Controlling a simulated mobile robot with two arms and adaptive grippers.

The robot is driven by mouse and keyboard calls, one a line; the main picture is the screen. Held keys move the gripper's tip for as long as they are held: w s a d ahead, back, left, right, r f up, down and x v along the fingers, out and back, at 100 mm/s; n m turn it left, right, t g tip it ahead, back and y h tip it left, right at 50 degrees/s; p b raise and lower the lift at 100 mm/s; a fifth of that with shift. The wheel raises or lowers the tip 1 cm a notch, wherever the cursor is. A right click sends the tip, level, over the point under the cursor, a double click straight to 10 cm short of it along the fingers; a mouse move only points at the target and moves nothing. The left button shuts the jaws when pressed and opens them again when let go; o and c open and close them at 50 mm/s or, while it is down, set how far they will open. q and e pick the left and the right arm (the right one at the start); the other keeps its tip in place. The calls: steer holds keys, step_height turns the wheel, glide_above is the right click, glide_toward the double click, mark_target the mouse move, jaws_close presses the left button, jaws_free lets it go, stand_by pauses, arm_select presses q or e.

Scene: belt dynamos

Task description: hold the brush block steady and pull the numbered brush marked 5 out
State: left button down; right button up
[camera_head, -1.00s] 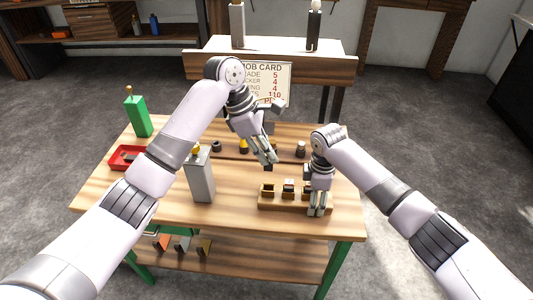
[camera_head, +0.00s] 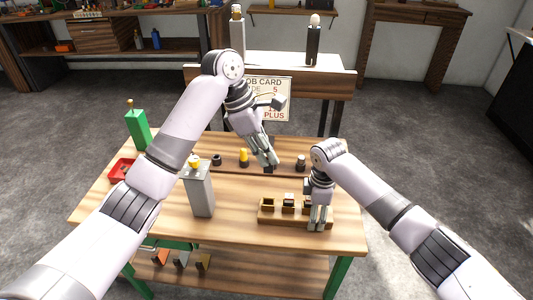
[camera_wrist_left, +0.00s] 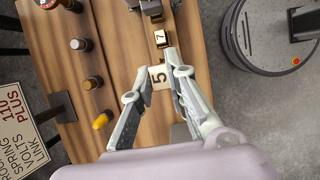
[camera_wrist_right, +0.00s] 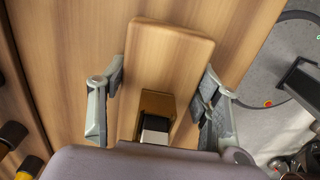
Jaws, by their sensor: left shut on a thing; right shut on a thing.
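The brush block (camera_head: 277,219), a wooden block with a row of slots, lies at the front right of the table. My right gripper (camera_head: 318,222) is shut on its right end; in the right wrist view the fingers straddle the block (camera_wrist_right: 175,45). My left gripper (camera_head: 267,163) is above and behind the block, shut on the brush marked 5 (camera_wrist_left: 158,77). The brush shows dark below the fingers in the head view (camera_head: 269,169), clear of the block. The block's left slot looks empty. A brush marked 7 (camera_wrist_left: 160,38) stands in the block.
A grey box with a yellow top (camera_head: 200,192) stands left of the block. Several small parts, one a yellow-topped piece (camera_head: 243,157), stand along a strip at the back. A red tray (camera_head: 121,169) and a green box (camera_head: 138,129) are at the left. A job card (camera_head: 266,98) stands behind.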

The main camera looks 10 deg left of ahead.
steer(key=shift+s+f, duration=0.1)
steer(key=shift+f, duration=0.1)
steer(key=o, duration=1.6)
steer(key=shift+r, duration=0.1)
steer(key=shift+r, duration=0.1)
step_height(320, 180, up, 12)
